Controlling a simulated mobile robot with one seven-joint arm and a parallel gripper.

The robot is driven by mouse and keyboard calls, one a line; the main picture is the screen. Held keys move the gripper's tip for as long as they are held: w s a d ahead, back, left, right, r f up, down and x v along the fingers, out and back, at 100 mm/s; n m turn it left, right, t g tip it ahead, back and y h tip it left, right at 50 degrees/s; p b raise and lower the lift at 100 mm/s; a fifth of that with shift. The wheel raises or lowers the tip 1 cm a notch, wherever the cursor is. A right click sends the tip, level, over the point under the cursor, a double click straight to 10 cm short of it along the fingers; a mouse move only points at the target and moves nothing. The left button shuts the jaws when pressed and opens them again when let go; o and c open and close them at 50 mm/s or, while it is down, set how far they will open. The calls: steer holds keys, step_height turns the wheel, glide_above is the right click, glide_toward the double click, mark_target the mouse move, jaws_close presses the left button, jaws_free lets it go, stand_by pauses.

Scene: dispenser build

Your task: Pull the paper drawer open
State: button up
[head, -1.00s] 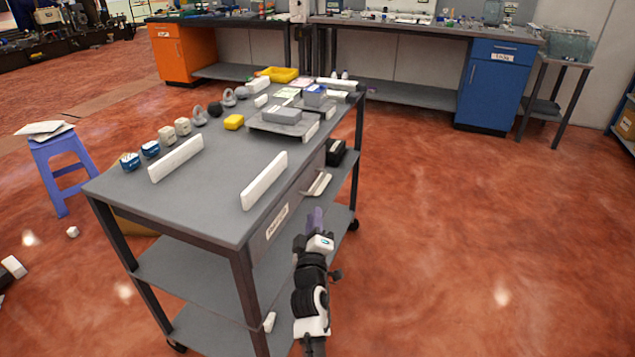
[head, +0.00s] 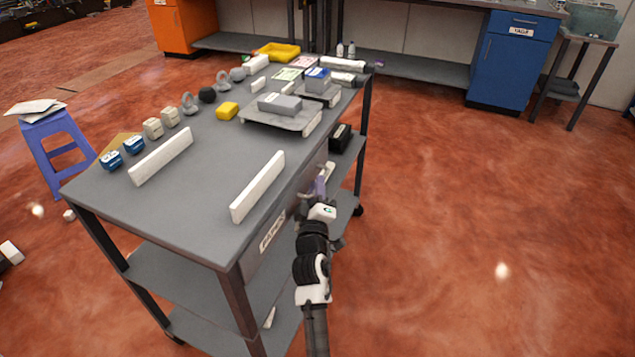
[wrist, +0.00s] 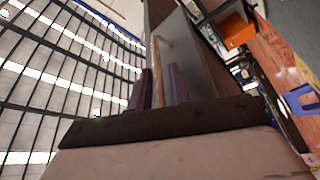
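The paper drawer (head: 270,246) is under the top of the grey cart, with a white label on its front. Its front looks flush with the cart's side. The drawer's pale bar handle (head: 329,171) is partly hidden behind my gripper (head: 321,184) in the head view. In the wrist view, the handle (wrist: 162,50) runs between the two purple fingers of my gripper (wrist: 160,78). The fingers are apart, one on each side of the handle, with a gap showing beside it. I cannot tell whether either finger touches it.
A black box (head: 340,138) sits on the cart's shelf. The red floor (head: 450,220) to the right is clear.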

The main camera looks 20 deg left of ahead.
steer(key=shift+s, duration=0.1)
jaws_close()
steer(key=shift+d, duration=0.2)
